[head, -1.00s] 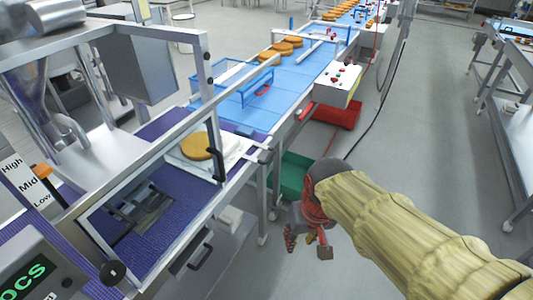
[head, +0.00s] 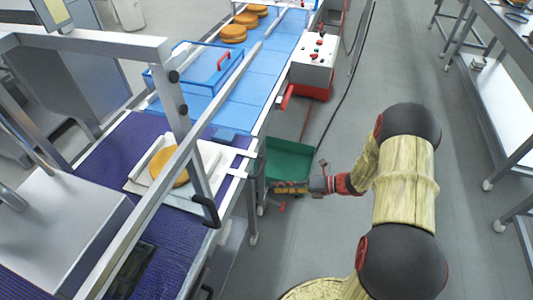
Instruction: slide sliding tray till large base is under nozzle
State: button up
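The sliding tray (head: 215,160) is a white plate on the purple mat at the edge of the machine. A large round golden base (head: 180,178) lies on it, partly hidden behind a slanted metal frame bar. A black handle (head: 207,212) shows at the frame's right post, near the tray's front edge. The nozzle cannot be made out now. My gripper (head: 275,188) is off the right side of the machine, pointing left towards the tray and apart from it. Its fingers are too small to tell open from shut, and I see nothing held.
The metal guard frame (head: 150,200) rises around the tray. A blue lidded bin (head: 185,75) stands on the blue conveyor (head: 265,70), with more golden rounds behind. Open floor (head: 380,80) lies to the right.

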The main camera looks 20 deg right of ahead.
aim_at(261, 166)
jog(key=w+d+r+m+t, duration=0.2)
jog(key=w+r+m, duration=0.1)
jog(key=w+m, duration=0.15)
jog(key=shift+m, duration=0.85)
jog(key=shift+r+b+x, duration=0.15)
jog(key=shift+b+x, duration=0.25)
jog(key=shift+x, duration=1.5)
jog(key=shift+r+b+x, duration=0.15)
jog(key=shift+b+x, duration=0.25)
jog(key=shift+x, duration=1.55)
jog(key=shift+a, duration=0.1)
jog(key=shift+c, duration=0.3)
grip_shut()
